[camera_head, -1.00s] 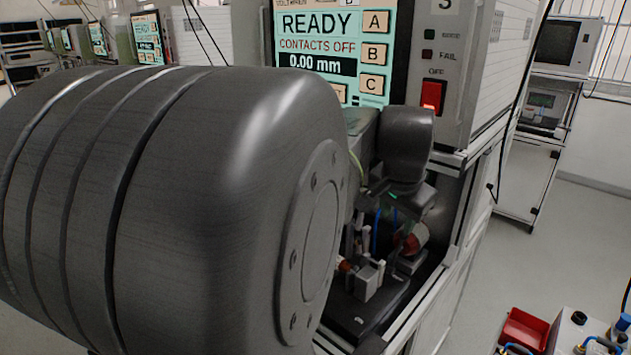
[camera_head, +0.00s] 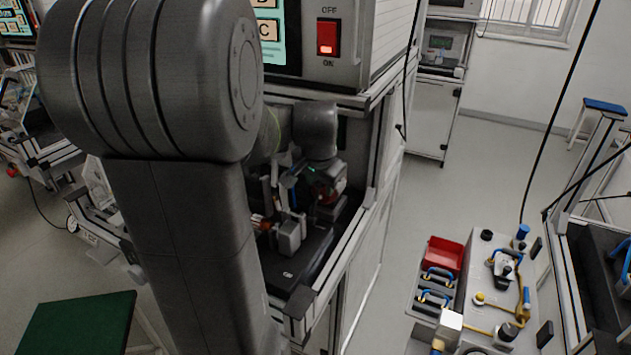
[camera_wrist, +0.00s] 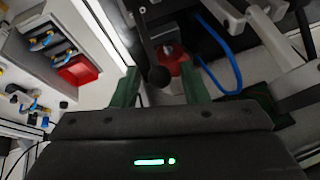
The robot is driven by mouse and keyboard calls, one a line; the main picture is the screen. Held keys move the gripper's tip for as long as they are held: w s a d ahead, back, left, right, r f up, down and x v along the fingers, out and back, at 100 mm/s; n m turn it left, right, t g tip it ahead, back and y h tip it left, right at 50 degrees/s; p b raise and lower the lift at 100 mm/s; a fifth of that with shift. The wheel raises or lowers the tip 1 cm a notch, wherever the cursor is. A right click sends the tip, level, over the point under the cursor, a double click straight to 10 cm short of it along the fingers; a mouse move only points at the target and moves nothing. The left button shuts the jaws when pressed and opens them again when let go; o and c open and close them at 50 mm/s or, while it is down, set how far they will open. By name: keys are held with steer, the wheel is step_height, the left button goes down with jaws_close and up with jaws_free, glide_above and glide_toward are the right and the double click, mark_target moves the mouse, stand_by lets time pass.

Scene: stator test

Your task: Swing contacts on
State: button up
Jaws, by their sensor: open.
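My gripper (camera_wrist: 160,80) is open in the wrist view, with its two green fingers apart. A dark round knob (camera_wrist: 158,77) on a dark lever shows between the fingers; I cannot tell whether either finger touches it. A red part (camera_wrist: 181,62) of the fixture lies behind the knob. In the head view my wrist reaches into the bay of the test machine, and my arm hides much of the left side.
A lit red rocker switch (camera_head: 327,37) sits above the bay, beside a mostly hidden screen (camera_head: 279,45). Blue cable (camera_wrist: 225,65) runs right of the fingers. A red tray (camera_head: 444,254) and a grey fixture cart (camera_head: 485,290) stand right, across clear floor.

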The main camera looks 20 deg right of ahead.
steer(key=shift+w+f, duration=0.15)
steer(key=shift+f, duration=0.25)
jaws_close()
steer(key=shift+d, duration=0.1)
